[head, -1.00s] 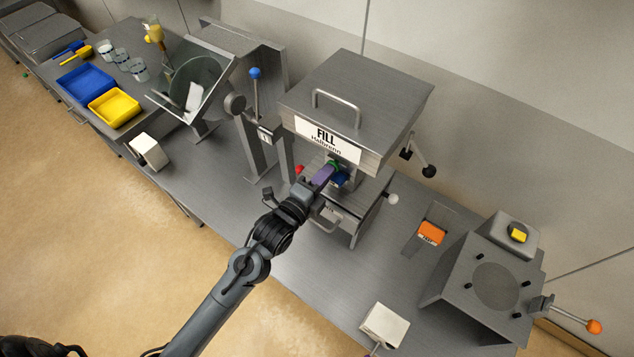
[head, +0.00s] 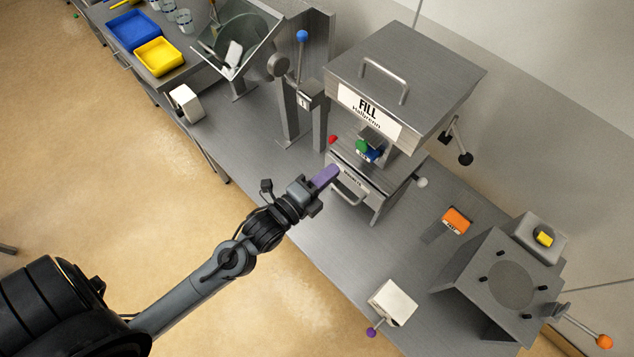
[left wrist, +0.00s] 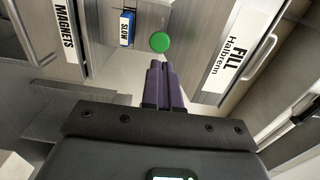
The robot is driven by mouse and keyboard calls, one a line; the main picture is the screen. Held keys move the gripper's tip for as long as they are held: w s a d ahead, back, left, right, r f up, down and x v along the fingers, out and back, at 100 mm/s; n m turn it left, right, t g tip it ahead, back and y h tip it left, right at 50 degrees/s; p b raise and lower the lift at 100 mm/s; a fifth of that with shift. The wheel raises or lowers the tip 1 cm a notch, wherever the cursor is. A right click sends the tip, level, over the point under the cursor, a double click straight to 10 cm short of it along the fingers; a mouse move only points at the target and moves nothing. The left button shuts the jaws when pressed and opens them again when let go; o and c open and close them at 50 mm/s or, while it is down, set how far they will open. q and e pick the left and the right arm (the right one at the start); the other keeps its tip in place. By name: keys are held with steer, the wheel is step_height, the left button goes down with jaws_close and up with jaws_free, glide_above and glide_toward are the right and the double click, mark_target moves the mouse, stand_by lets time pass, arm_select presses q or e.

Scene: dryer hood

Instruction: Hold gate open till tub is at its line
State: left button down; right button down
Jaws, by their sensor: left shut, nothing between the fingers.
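My left gripper (head: 327,176) has purple fingers, shut and empty. It stands in front of the steel FILL unit (head: 415,65), apart from it. A green round button (head: 361,146) and a blue part (head: 374,156) sit under the unit's FILL sign. In the left wrist view, the shut fingers (left wrist: 166,80) point toward the green button (left wrist: 160,42), with a blue SLOW label (left wrist: 126,28) to its left. A drawer-like front with a handle (head: 349,193) is below; its MAGNETS label (left wrist: 65,28) shows in the wrist view. I cannot make out which parts are the gate, tub or line. My right gripper is not in view.
A red knob (head: 333,139) and a white knob (head: 421,182) flank the unit's lower part. A blue-topped lever (head: 302,36) stands left. White boxes (head: 394,302) sit near the bench's front edge. An orange block (head: 456,220) lies right. The bench front is partly clear.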

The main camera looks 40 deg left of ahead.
arm_select(q)
steer(key=shift+s+a, duration=0.15)
steer(key=shift+s, duration=0.7)
steer(key=shift+s+a, duration=0.1)
steer(key=shift+s, duration=0.7)
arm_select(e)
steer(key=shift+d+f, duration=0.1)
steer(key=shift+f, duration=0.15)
